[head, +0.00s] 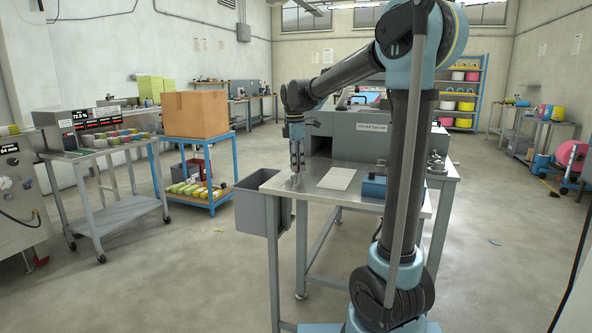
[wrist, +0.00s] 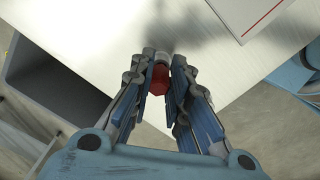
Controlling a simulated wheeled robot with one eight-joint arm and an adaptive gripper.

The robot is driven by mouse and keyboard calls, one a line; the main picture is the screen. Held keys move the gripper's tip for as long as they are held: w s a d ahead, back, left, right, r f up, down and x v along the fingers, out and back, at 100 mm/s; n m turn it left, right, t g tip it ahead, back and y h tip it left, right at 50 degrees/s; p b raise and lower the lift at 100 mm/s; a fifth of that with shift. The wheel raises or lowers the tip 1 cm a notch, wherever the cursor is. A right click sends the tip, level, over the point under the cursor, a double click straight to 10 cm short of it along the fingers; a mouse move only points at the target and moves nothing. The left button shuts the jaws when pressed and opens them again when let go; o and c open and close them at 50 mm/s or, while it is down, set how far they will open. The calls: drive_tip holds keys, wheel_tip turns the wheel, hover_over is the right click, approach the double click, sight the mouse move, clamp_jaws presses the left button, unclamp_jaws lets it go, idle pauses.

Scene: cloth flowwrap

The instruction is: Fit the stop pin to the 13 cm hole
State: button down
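A stop pin with a red faceted head (wrist: 159,80) and a grey metal part shows between the fingertips in the wrist view. My gripper (wrist: 160,72) has its two blue-padded fingers close on either side of the red head and appears shut on it. In the head view my gripper (head: 297,165) points down over the left part of the metal table (head: 310,191). The pin is too small there to make out clearly. I cannot make out the 13 cm hole or any marking of it in either view.
A white sheet (head: 337,178) lies on the table right of my gripper, with a blue object (head: 374,187) beyond it. A grey bin (head: 258,205) hangs at the table's left edge. A grey machine housing (head: 345,145) stands behind.

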drive_tip(key=shift+s+f, duration=0.1)
drive_tip(key=shift+f, duration=0.05)
idle(0.4)
drive_tip(key=shift+r, duration=1.35)
drive_tip(key=shift+d+y, duration=0.4)
drive_tip(key=shift+y, duration=0.7)
drive_tip(key=shift+f, duration=1.4)
idle(0.8)
drive_tip(key=c, duration=1.5)
unclamp_jaws()
drive_tip(key=shift+o, duration=0.2)
drive_tip(key=shift+r, duration=0.1)
